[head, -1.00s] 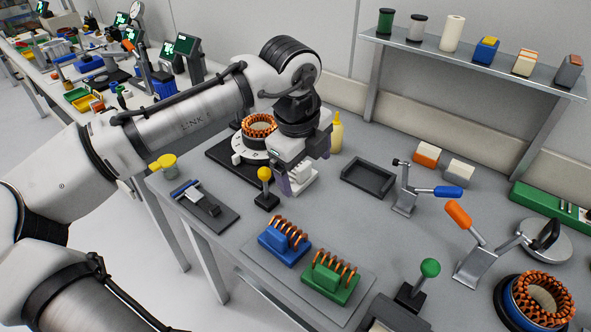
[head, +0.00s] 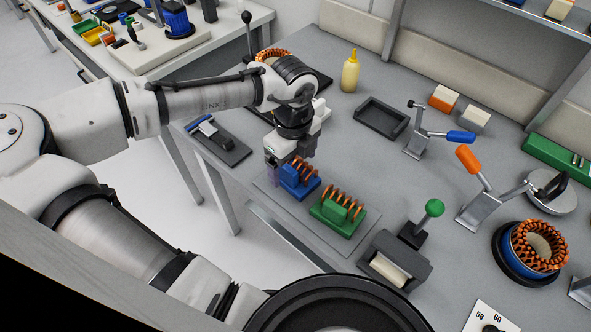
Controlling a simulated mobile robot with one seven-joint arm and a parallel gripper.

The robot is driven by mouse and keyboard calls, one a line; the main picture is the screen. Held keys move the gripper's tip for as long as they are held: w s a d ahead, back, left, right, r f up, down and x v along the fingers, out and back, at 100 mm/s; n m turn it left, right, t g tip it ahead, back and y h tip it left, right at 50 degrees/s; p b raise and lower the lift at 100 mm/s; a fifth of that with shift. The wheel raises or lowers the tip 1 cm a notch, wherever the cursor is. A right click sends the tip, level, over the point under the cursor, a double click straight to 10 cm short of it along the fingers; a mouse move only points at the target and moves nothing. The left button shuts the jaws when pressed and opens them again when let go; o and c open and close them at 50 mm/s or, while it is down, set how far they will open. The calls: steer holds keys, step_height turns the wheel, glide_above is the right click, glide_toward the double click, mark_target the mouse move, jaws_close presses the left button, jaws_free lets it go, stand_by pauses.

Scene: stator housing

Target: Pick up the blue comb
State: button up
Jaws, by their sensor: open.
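The blue comb (head: 299,183), a blue block holding several copper coils, sits on a thin grey mat (head: 366,222) near the table's front edge. My gripper (head: 285,168) is open, pointing down at the blue comb's back left side. It partly covers the comb's upper left part. One finger shows left of the comb; the other is hidden, so I cannot tell whether the fingers straddle the comb or touch it. A similar green comb (head: 338,215) with copper coils stands just to the right on the same mat.
A black empty tray (head: 381,118) and a yellow bottle (head: 350,71) stand behind. Toggle clamps with blue (head: 460,137) and orange (head: 468,158) handles are at right. A green-knobbed lever (head: 434,208) stands right of the green comb. A dark fixture (head: 222,141) lies left.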

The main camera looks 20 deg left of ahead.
mark_target(295, 166)
steer(key=shift+d+f, duration=0.15)
steer(key=shift+f, duration=1.55)
steer(key=c, duration=1.3)
steer(key=shift+r, duration=0.1)
